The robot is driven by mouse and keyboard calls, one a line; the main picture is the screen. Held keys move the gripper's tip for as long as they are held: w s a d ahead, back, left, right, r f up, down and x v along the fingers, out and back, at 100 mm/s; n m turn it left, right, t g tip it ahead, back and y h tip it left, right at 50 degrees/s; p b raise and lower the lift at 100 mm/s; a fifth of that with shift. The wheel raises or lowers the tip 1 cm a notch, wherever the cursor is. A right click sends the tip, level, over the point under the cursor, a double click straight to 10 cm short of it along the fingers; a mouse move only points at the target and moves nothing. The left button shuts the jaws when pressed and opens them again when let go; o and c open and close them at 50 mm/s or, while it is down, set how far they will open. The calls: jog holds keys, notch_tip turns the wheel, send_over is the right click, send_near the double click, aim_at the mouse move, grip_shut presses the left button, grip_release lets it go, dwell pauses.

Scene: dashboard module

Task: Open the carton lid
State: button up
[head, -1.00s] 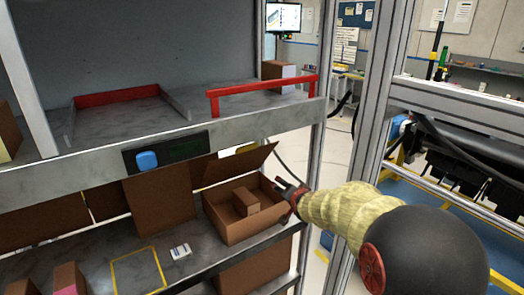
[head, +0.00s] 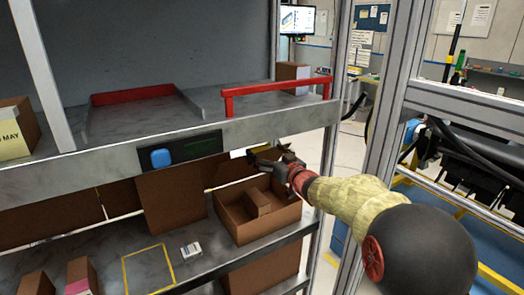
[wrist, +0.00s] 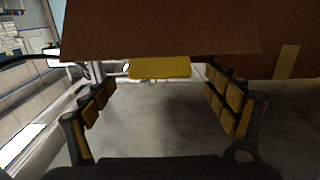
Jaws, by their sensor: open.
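The brown carton (head: 258,225) stands on the lower shelf with its top uncovered and a small brown box (head: 257,202) inside. Its lid flap (head: 232,170) stands raised and tilted at the back; my gripper partly hides its right end. My gripper (head: 268,158) is above the carton's back right corner, beside the flap. In the wrist view, my gripper (wrist: 165,105) has its fingers spread wide with nothing between them. A brown panel, likely the lid flap (wrist: 160,35), spans the top of that view beyond the fingers. I cannot tell whether they touch.
The upper shelf edge (head: 110,160) with a blue button (head: 161,158) runs close above the carton. A red rail (head: 275,88) is on the upper shelf. A metal post (head: 325,165) stands right of the carton. A small white box (head: 191,250) lies left of it.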

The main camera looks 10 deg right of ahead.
jog(key=shift+x, duration=1.3)
jog(key=shift+c, duration=0.8)
jog(key=c, duration=1.5)
jog(key=shift+c, duration=0.2)
